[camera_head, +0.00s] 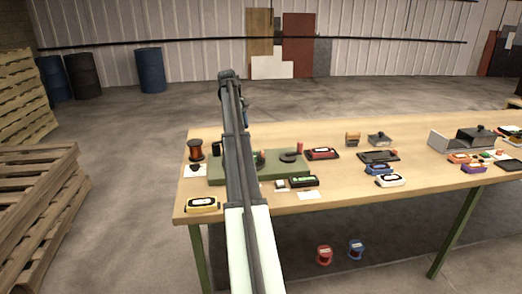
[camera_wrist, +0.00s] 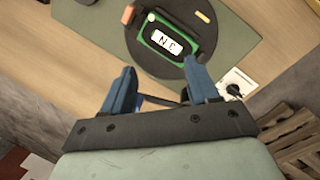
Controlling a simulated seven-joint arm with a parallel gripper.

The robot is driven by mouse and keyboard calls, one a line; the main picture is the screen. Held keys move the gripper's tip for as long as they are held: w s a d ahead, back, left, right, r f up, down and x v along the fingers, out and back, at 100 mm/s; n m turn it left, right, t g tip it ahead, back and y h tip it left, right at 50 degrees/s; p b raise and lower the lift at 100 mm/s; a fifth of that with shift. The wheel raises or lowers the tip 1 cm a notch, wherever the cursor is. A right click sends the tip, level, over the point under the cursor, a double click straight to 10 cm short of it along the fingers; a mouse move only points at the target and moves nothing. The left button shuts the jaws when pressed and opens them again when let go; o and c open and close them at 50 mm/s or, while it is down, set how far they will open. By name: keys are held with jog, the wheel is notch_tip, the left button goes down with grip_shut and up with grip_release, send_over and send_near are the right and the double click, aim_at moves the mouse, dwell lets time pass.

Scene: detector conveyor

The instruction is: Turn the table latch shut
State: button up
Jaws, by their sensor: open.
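A dark round turntable (camera_wrist: 165,58) sits on a green mat (camera_wrist: 235,50) in the wrist view. A green device with a white display (camera_wrist: 166,43) lies on it, beside an orange block (camera_wrist: 127,14). A dark bar (camera_wrist: 196,76) sticks out at the turntable's edge near one fingertip. I cannot tell whether it is the latch or whether the finger touches it. My gripper (camera_wrist: 163,82) is open and empty, with blue fingers apart above the table near the turntable. In the head view, my arm hides most of the turntable on the green mat (camera_head: 219,173).
A black curved piece with a red knob (camera_head: 299,147) stands at the mat's right. A copper spool (camera_head: 195,150) and a yellow device (camera_head: 202,204) are at the left. Several devices and a grey tray (camera_head: 449,142) occupy the right. Pallets (camera_head: 35,200) stand left of the table.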

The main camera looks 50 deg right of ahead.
aim_at(262, 151)
jog(key=s+d+f+m, duration=0.2)
jog(key=f+m, duration=0.2)
jog(key=m, duration=0.4)
jog(key=s+d+f+m+g+h, duration=0.1)
jog(key=s+d+f+m, duration=0.1)
jog(key=m, duration=0.7)
jog(key=s+d+f+m, duration=0.2)
jog(key=f+m, duration=0.3)
jog(key=m, duration=0.4)
jog(key=shift+s+d+f+g+h, duration=0.15)
jog(key=shift+s+f+g+h, duration=0.15)
jog(key=shift+f, duration=0.05)
jog(key=c, duration=1)
